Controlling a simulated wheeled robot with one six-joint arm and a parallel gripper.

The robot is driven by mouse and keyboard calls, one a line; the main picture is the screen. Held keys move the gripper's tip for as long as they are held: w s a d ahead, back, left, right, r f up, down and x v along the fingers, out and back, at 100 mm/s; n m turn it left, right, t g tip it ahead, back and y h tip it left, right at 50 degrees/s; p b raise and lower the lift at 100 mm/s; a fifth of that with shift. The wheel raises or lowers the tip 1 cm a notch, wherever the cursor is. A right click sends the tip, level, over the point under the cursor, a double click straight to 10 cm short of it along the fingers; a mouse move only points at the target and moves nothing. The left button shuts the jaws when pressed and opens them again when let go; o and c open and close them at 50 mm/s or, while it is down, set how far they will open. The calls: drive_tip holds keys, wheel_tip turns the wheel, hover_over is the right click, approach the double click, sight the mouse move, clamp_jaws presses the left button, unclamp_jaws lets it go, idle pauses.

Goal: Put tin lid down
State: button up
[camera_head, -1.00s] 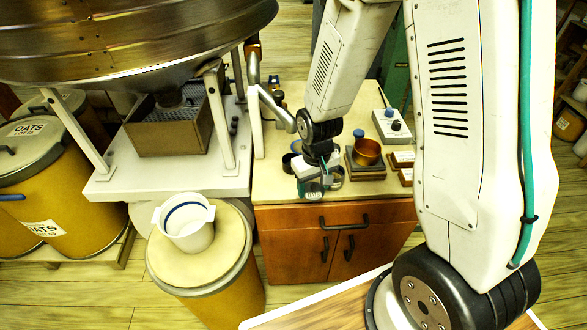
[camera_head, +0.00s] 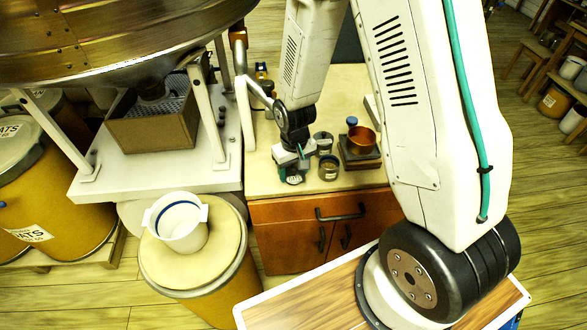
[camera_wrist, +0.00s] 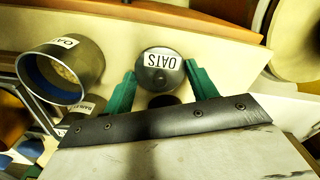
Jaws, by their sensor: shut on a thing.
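The tin lid (camera_wrist: 160,72) is a round grey metal disc with a white OATS label, held between the green fingertips of my gripper (camera_wrist: 160,82) in the wrist view. In the head view the lid (camera_head: 291,180) shows below my gripper (camera_head: 291,163), over the front left part of the cream bench top (camera_head: 268,150). I cannot tell whether it touches the bench. An open tin (camera_head: 328,168) with a blue inner band stands just right of it, apart from it; this tin also shows in the wrist view (camera_wrist: 88,62).
Another tin (camera_head: 323,142) stands behind the open one. A copper pan (camera_head: 361,140) on a dark base stands farther right. A white hopper stand (camera_head: 200,178) is left of the bench. A white bucket (camera_head: 180,225) sits on a drum in front.

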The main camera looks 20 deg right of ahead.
drive_tip(key=o, duration=0.9)
drive_tip(key=shift+f, duration=0.1)
drive_tip(key=shift+o, duration=0.2)
wheel_tip(320, 180, up, 13)
wheel_tip(320, 180, up, 12)
hover_over(294, 170)
drive_tip(key=s+d, duration=0.2)
drive_tip(key=s, duration=0.5)
drive_tip(key=s+d+r+t, duration=0.1)
drive_tip(key=s+r, duration=0.8)
drive_tip(key=s, duration=0.6)
drive_tip(key=shift+r+m, duration=0.2)
drive_tip(key=shift+m, duration=0.2)
drive_tip(key=shift+s, duration=0.1)
